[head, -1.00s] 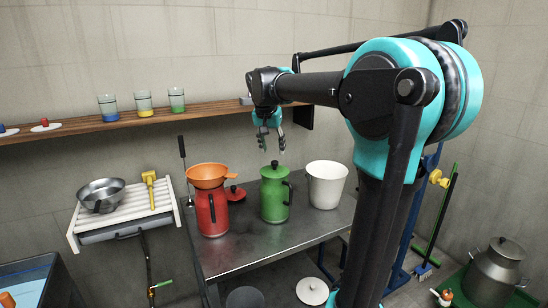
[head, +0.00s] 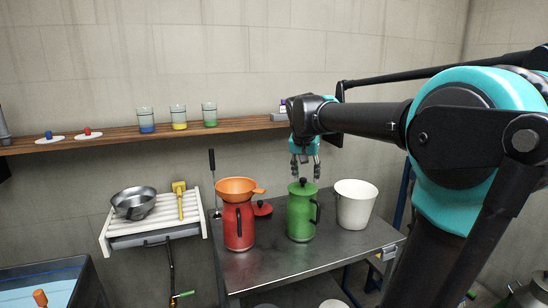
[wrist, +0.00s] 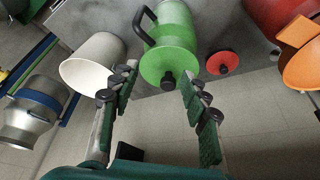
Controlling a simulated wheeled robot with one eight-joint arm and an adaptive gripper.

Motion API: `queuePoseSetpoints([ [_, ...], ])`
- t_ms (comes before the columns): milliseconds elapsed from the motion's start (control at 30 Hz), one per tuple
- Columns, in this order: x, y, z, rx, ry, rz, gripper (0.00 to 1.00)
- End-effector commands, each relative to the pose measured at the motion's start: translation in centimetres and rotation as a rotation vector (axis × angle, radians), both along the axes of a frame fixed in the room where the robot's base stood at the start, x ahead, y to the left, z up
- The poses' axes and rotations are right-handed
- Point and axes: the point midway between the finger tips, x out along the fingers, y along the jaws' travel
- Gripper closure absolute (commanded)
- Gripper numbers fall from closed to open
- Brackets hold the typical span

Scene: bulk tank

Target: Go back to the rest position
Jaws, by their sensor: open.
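My gripper (head: 305,170) hangs fingers down just above and behind the green lidded can (head: 301,212) on the metal table. In the wrist view my gripper (wrist: 152,88) has its two fingers spread apart with nothing held between them. The green can (wrist: 172,45) shows beyond the fingertips there, its black lid knob near the gap. Its lid is on and it stands upright. My arm reaches in from the right side of the head view.
A red can (head: 238,228) with an orange funnel (head: 236,188) and a white bucket (head: 355,204) flank the green can on the table (head: 270,272). A red lid (head: 263,208) lies behind. A wooden shelf (head: 110,134) holds several glasses. A drainer (head: 155,222) holds a steel bowl (head: 134,203).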

Motion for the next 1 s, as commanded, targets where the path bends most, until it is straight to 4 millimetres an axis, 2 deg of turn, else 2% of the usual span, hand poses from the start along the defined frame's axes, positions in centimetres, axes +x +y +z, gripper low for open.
queuePoseSetpoints([
  [33,-1.7,-0.8,-2.8,0.003,0.005,0.027,0.55],
  [100,-4.2,-1.8,-6.6,0.006,0.011,0.078,0.55],
  [167,-6.5,-2.5,-9.8,0.008,0.015,0.121,0.55],
  [300,-12.5,-3.7,-16.8,0.01,0.016,0.221,0.55],
  [400,-16.7,-4.2,-20.9,0.011,0.013,0.285,0.55],
  [500,-20.1,-4.4,-23.8,0.011,0.009,0.333,0.55],
  [600,-22.3,-4.5,-25.6,0.01,0.005,0.365,0.55],
  [700,-23.3,-4.5,-26.4,0.009,0.004,0.38,0.55],
  [1000,-23.4,-4.4,-26.5,0.009,0.003,0.384,0.55],
])
